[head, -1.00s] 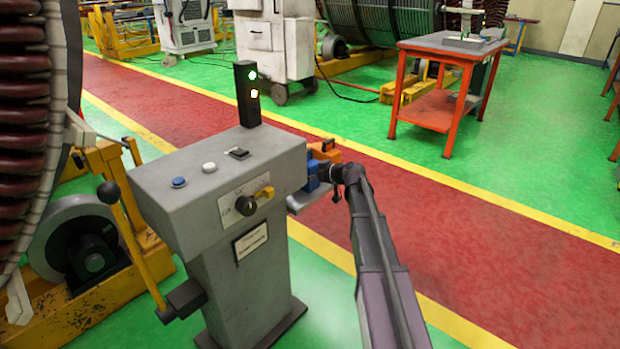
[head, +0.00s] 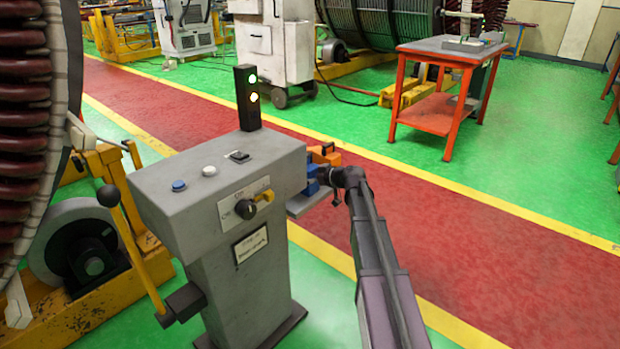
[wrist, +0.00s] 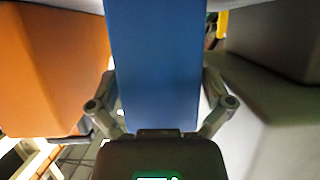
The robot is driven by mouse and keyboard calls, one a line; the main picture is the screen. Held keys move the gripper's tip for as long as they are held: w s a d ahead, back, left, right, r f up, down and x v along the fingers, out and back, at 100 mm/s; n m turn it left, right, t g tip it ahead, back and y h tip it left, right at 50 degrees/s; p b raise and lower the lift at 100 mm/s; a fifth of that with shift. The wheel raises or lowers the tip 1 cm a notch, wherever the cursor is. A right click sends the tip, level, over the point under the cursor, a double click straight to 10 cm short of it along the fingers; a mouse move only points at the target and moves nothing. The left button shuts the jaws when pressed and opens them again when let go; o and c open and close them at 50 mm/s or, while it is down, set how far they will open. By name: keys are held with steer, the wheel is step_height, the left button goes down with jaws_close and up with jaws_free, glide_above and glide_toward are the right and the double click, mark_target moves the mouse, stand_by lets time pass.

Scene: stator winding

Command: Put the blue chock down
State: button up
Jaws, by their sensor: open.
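The blue chock (head: 312,182) sits at the grey side ledge (head: 306,203) of the control pedestal, seen from afar in the head view. My gripper (head: 330,177) reaches it from the right. In the wrist view the blue chock (wrist: 155,65) fills the middle, a smooth upright block directly ahead of the palm. My fingers stand open, one on each side of it; their tips are hidden or out of frame. Whether the chock's underside rests on the ledge cannot be seen.
An orange block (head: 325,153) stands behind the blue one; it is close on the left in the wrist view (wrist: 55,65). The grey pedestal (head: 225,190) stands left of my arm, with a stack light (head: 247,98) on top. A red table (head: 445,75) stands farther back.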

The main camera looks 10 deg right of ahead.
steer(key=p+v, duration=0.4)
steer(key=v, duration=0.8)
stand_by(0.5)
steer(key=s+a+f+m+g+h, duration=0.2)
steer(key=s+a+f+g, duration=0.55)
steer(key=s+a, duration=0.45)
steer(key=s+f+m+g+h, duration=0.1)
steer(key=s+f+m+h, duration=0.1)
steer(key=s, duration=0.5)
steer(key=s+f+m+g+h, duration=0.2)
steer(key=s+m+h, duration=0.1)
steer(key=s, duration=0.5)
steer(key=shift+s+h, duration=0.2)
steer(key=shift+h, duration=0.3)
steer(key=shift+g, duration=0.25)
steer(key=c, duration=0.6)
steer(key=shift+s, duration=0.15)
